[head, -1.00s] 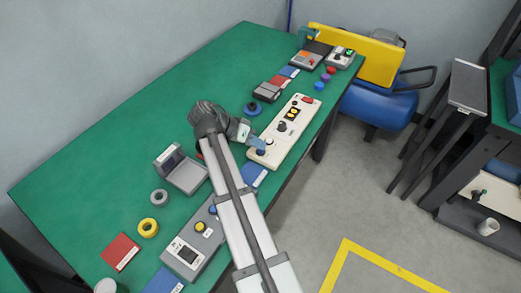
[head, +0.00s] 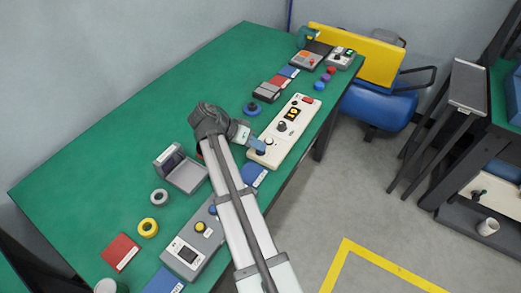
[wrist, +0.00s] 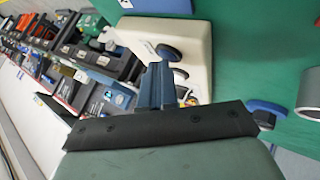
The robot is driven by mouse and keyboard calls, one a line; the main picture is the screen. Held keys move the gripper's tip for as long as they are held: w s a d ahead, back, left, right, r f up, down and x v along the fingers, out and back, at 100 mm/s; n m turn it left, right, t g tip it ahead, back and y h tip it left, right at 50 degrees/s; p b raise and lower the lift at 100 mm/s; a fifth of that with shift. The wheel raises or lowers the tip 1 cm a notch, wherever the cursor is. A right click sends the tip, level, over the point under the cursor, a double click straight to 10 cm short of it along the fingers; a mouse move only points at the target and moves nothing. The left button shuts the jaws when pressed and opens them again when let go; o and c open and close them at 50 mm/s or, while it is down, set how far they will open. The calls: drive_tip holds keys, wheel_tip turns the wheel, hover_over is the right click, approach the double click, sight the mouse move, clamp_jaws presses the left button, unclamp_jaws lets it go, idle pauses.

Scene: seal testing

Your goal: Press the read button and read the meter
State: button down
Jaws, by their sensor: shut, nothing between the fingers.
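A long cream panel (head: 272,154) lies near the right edge of the green bench in the head view. It carries a dark knob (head: 282,127), a dark display with yellow marks (head: 292,113) and a red part (head: 307,101) at its far end. The display is too small to read. My gripper (head: 257,143) is shut and empty, with its blue fingers at the panel's near end. In the wrist view the fingers (wrist: 160,86) overlap the cream panel (wrist: 150,35); a dark round control (wrist: 168,52) shows beside them. Contact cannot be told.
A grey box with a hinged lid (head: 184,172), a yellow ring (head: 148,227) and a grey control box (head: 192,250) stand on the near bench. Smaller devices (head: 306,60) sit at the far end. The bench's left middle is clear.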

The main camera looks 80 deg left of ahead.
sight(258, 151)
drive_tip(key=shift+r, duration=0.8)
drive_tip(key=shift+r, duration=2.5)
